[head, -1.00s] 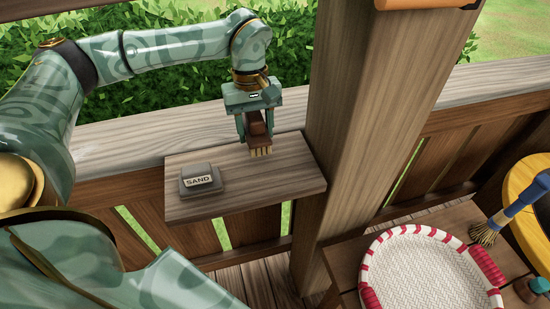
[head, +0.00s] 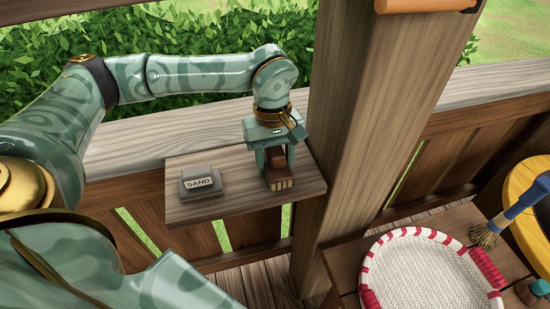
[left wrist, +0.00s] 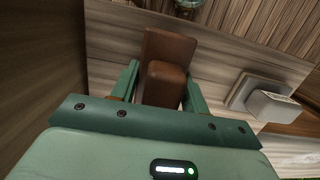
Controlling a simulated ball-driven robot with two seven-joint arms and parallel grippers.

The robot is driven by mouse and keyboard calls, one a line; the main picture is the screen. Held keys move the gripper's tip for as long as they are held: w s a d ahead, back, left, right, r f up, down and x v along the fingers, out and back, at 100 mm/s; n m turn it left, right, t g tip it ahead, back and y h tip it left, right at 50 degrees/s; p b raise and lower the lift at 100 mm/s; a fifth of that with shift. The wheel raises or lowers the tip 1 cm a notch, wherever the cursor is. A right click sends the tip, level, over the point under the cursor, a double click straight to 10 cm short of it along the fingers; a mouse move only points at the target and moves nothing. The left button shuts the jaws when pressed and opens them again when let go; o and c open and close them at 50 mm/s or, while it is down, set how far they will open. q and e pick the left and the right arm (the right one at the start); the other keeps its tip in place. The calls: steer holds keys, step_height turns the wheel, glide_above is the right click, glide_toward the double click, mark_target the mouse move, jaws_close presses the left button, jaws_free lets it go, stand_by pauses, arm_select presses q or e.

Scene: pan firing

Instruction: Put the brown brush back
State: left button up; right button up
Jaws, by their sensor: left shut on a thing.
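My left gripper (head: 277,160) is shut on the brush, low over the right part of the small wooden shelf (head: 230,205). Whether the brush touches the shelf I cannot tell. In the left wrist view the brown brush (left wrist: 168,60) sits between the two green fingers of my left gripper (left wrist: 160,88). My right gripper is not in view.
A grey block labelled SAND (head: 201,182) sits on the left of the shelf. A thick wooden post (head: 375,110) stands right beside the shelf. A red-and-white rimmed woven basket (head: 425,270) and a blue-handled brush (head: 510,215) are at the lower right.

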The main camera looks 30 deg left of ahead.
arm_select(q)
steer(key=shift+f, duration=0.2)
steer(key=o, duration=1)
steer(key=shift+c, duration=0.2)
steer(key=shift+b, duration=0.6)
steer(key=r, duration=0.2)
steer(key=a+r+p, duration=0.1)
steer(key=r, duration=0.4)
steer(key=shift+w+a+r+p, duration=0.15)
steer(key=shift+a+r+p, duration=0.1)
steer(key=shift+a+p, duration=0.1)
